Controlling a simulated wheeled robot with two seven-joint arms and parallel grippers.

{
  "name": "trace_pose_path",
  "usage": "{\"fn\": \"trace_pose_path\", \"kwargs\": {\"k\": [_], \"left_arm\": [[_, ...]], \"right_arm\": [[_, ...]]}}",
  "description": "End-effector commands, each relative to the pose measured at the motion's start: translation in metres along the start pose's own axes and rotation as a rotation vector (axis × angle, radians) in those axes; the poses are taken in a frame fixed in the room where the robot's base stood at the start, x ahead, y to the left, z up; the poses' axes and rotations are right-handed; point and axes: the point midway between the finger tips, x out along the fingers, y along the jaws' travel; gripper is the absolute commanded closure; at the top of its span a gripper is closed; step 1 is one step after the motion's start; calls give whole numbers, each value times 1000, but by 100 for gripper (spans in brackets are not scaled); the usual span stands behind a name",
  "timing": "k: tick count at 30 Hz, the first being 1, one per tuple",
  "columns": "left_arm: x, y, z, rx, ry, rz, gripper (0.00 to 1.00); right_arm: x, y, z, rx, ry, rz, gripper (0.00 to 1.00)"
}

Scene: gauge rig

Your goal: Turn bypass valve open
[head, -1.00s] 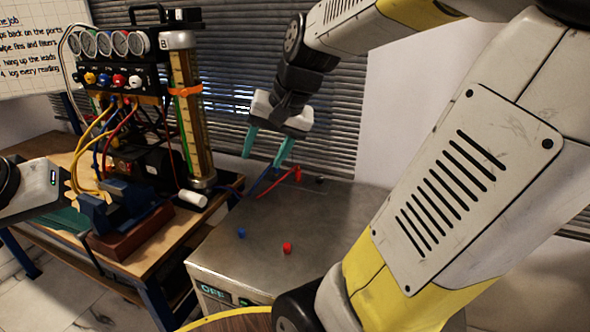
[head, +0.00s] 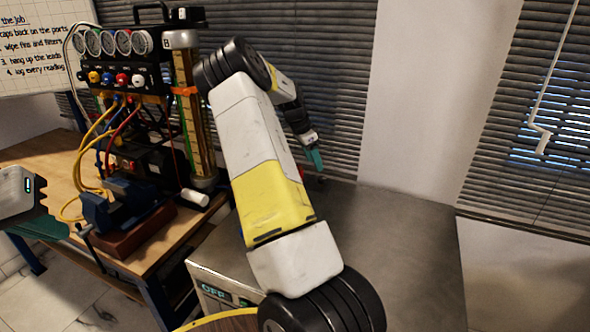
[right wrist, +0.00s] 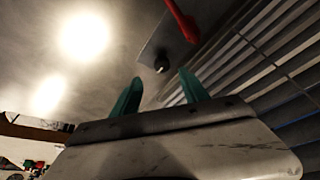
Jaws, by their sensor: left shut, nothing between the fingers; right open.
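The gauge manifold (head: 120,75) stands on the bench at the left, with round gauges and a row of coloured knobs below them. I cannot tell which part is the bypass valve. My right gripper (head: 314,158) is over the back of the grey cabinet, mostly seen edge-on. In the right wrist view its teal fingers (right wrist: 157,92) are apart and empty. Beyond them are a small dark knob-like part (right wrist: 161,64) and a long red part (right wrist: 181,20), neither touched. My left gripper (head: 45,226) is shut and empty at the left edge, beside the vise.
The grey cabinet (head: 405,235) has a clear top at the right and an OFF label on its front. A blue vise (head: 125,203) sits on the wooden bench with hoses behind it. Window blinds (head: 340,80) close off the back. My right arm hides the cabinet's left part.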

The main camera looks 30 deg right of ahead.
Motion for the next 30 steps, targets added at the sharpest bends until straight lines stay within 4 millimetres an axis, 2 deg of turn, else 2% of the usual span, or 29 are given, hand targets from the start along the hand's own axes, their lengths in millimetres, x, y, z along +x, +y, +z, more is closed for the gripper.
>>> {"fn": "trace_pose_path", "kwargs": {"k": [5, 18, 23, 30], "left_arm": [[0, 0, 0, 0, 0, 0, 100], [0, 0, 0, 0, 0, 0, 100], [0, 0, 0, 0, 0, 0, 100], [0, 0, 0, 0, 0, 0, 100]], "right_arm": [[13, -5, -4, 17, 29, 9, 48], [76, -4, -5, 15, 27, 9, 48], [83, -4, -5, 14, 27, 7, 48], [84, -4, -5, 14, 27, 7, 50]]}}
